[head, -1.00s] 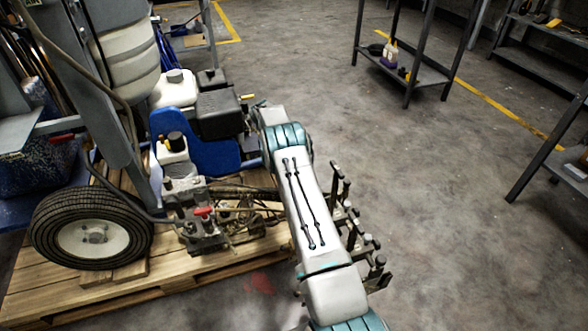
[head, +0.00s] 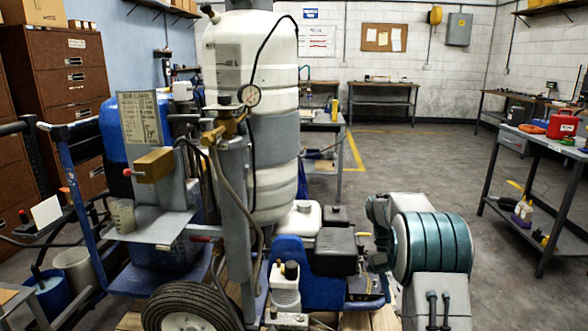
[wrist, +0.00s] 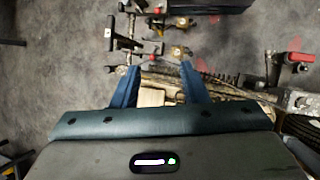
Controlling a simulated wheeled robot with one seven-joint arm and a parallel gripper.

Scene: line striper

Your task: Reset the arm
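My arm shows at the lower right of the head view, a grey-white link with a teal banded joint, in front of the line striper (head: 290,247). My gripper (wrist: 160,72) is seen in the wrist view, its two blue fingers spread apart with a gap between them. Nothing is held between the fingers. Beyond them are metal parts of the machine (wrist: 215,82) and the grey floor. The gripper itself is out of sight in the head view.
The striper carries a tall white tank (head: 252,110) and a black tyre (head: 190,308). A shelf table (head: 540,150) with a red case (head: 562,124) stands at the right. Brown drawers (head: 65,85) stand at the left. The floor (head: 400,160) behind my arm is open.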

